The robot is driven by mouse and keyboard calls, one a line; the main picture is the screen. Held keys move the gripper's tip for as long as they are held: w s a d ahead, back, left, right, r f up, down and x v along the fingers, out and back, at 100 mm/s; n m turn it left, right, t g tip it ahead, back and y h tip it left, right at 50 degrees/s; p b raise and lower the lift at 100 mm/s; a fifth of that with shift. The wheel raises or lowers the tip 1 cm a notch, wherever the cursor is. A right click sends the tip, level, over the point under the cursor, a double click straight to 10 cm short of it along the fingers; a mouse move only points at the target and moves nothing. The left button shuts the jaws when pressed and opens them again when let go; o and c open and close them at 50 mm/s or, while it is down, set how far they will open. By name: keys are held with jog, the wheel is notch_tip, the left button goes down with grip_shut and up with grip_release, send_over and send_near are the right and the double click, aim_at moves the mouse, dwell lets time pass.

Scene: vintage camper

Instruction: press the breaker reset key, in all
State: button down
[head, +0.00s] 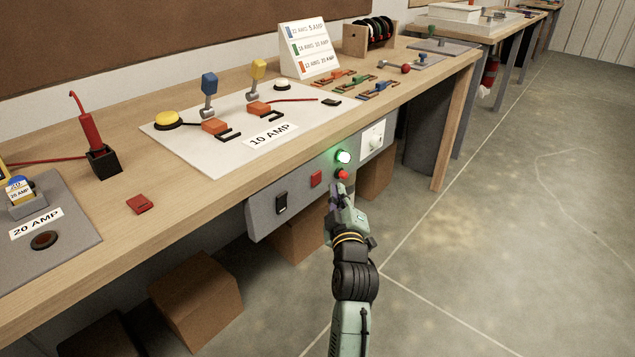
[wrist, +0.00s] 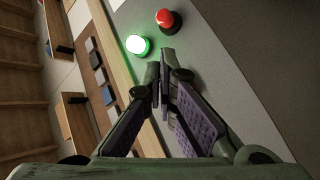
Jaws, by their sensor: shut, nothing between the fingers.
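A grey panel (head: 263,220) is fixed below the front edge of the workbench. It carries a round red button (head: 341,174), a lit green lamp (head: 343,157), a square red key (head: 316,178) and a black rocker switch (head: 281,203). No readable label shows which is the breaker reset key. My gripper (head: 336,191) is shut and empty, in front of the panel just below the round red button. In the wrist view, my fingertips (wrist: 161,84) are together, short of the red button (wrist: 168,20) and the glowing green lamp (wrist: 137,45). Contact with the panel cannot be told.
On the bench, a white board marked 10 AMP (head: 185,150) holds levers and a yellow button. A small red block (head: 139,203) and a grey 20 AMP board (head: 85,236) lie to the left. Cardboard boxes (head: 195,297) stand below. The floor at the right is clear.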

jog(key=shift+s+d+b, duration=0.4)
jog(key=shift+s+d, duration=0.35)
jog(key=shift+d, duration=0.25)
